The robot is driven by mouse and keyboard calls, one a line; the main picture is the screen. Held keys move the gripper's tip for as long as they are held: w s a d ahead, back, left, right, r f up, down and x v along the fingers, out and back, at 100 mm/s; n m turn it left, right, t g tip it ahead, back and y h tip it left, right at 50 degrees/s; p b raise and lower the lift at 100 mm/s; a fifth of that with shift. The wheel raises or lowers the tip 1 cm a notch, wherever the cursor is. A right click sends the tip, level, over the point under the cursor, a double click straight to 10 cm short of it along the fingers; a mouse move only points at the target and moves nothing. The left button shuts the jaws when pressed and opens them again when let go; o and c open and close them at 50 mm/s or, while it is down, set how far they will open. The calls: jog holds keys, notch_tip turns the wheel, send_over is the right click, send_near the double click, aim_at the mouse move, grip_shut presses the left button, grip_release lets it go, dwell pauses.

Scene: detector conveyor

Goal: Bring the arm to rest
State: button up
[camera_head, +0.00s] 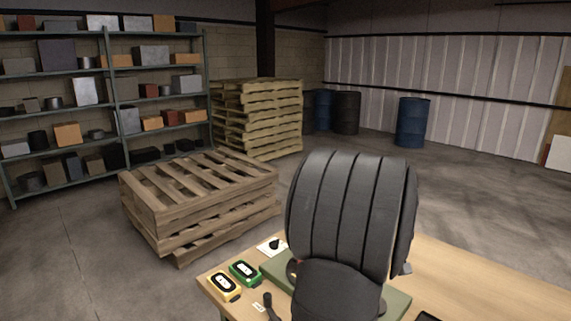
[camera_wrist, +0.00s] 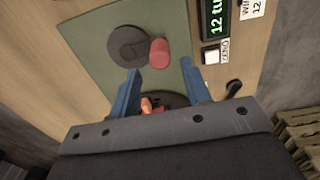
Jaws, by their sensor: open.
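My gripper (camera_wrist: 159,67) shows in the wrist view as two blue fingers spread apart, with nothing clamped between them. It hangs over a green panel (camera_wrist: 90,40) on the wooden bench. A dark round knob (camera_wrist: 127,44) and a red cylinder (camera_wrist: 158,52) beside it lie just beyond the fingertips. An orange-red piece (camera_wrist: 150,105) on a dark round base shows between the fingers, partly hidden by the gripper body. I cannot tell whether the fingers touch anything. In the head view my dark arm hides the gripper and much of the green panel (camera_head: 397,303).
A display (camera_wrist: 213,18) and a white button (camera_wrist: 211,57) marked ZERO sit right of the panel. Yellow (camera_head: 223,286) and green (camera_head: 246,273) devices lie on the bench (camera_head: 470,290) at left. Pallets (camera_head: 200,195) and shelves (camera_head: 110,90) stand behind. The bench's right side looks mostly clear.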

notch_tip(320, 180, up, 4)
jog(key=shift+f, duration=0.1)
notch_tip(320, 180, down, 8)
jog(key=shift+w+a+f, duration=0.1)
jog(key=shift+a+f, duration=0.05)
jog(key=shift+f, duration=0.1)
jog(key=w, duration=0.6)
jog(key=shift+w+a+r, duration=0.1)
jog(key=shift+a, duration=0.2)
jog(key=w+d, duration=0.2)
jog(key=d, duration=0.1)
jog(key=shift+w+d, duration=0.25)
jog(key=shift+w, duration=0.15)
jog(key=d, duration=0.1)
jog(key=s+d, duration=0.1)
jog(key=d, duration=0.3)
jog(key=shift+s+d, duration=0.15)
jog(key=shift+s, duration=0.15)
jog(key=shift+s+d, duration=0.45)
jog(key=shift+s, duration=0.15)
jog(key=shift+o, duration=0.3)
